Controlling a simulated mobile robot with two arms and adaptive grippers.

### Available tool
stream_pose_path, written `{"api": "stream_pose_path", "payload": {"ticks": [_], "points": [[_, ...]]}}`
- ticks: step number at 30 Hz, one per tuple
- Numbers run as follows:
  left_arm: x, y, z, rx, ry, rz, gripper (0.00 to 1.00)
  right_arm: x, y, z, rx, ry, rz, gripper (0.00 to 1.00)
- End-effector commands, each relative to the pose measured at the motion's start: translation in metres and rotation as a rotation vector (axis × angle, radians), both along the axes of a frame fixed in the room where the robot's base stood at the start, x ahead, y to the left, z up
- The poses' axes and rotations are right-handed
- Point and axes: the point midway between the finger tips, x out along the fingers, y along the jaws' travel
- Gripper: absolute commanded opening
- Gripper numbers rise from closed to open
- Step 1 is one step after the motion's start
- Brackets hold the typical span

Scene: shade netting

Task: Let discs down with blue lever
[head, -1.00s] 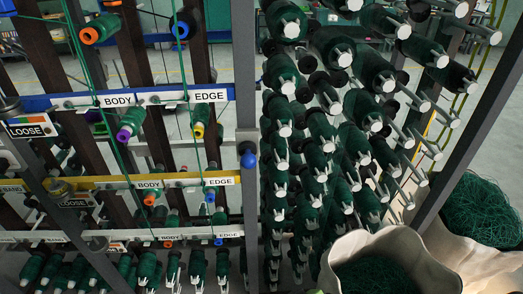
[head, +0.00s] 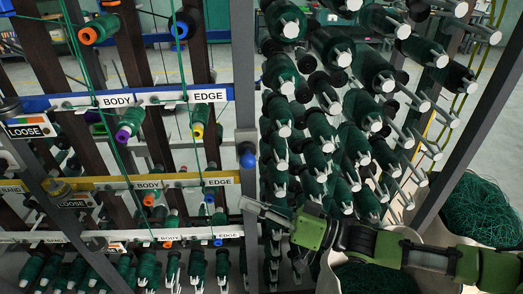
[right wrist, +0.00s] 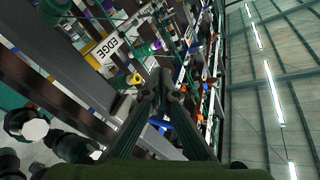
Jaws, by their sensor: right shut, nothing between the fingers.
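The blue lever knob (head: 248,155) shows in the head view on the grey upright post, right of the EDGE labels. Tension discs cannot be made out clearly. My right gripper (head: 252,207) reaches in from the lower right and is shut and empty, below the blue knob and apart from it in the picture. Its closed fingers (right wrist: 166,88) also show in the right wrist view, pointing up past the labelled rails. A blue patch shows between the finger links there; I cannot tell whether it is the lever. My left gripper is not in view.
A creel of green spools (head: 325,135) stands right of the post, close to my right arm. Labelled blue, yellow and white rails (head: 150,183) with hanging threads fill the left. White sacks with green netting (head: 480,215) stand at lower right, partly behind my arm.

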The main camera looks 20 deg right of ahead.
Motion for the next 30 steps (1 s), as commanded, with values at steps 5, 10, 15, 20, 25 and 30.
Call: {"api": "stream_pose_path", "payload": {"ticks": [5,10,15,20,25,30], "points": [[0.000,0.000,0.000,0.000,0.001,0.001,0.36,0.002,-0.047,0.045,0.133,-0.039,0.053,0.00],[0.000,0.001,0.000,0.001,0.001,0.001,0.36,-0.002,-0.089,0.085,0.243,-0.075,0.095,0.00],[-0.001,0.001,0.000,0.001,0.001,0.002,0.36,-0.008,-0.115,0.112,0.305,-0.101,0.124,0.00],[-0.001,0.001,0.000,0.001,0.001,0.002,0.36,-0.011,-0.123,0.120,0.327,-0.110,0.134,0.00],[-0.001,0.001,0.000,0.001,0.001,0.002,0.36,-0.011,-0.123,0.121,0.328,-0.110,0.134,0.00],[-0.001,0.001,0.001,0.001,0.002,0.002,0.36,-0.011,-0.122,0.122,0.328,-0.111,0.134,0.00]]}}
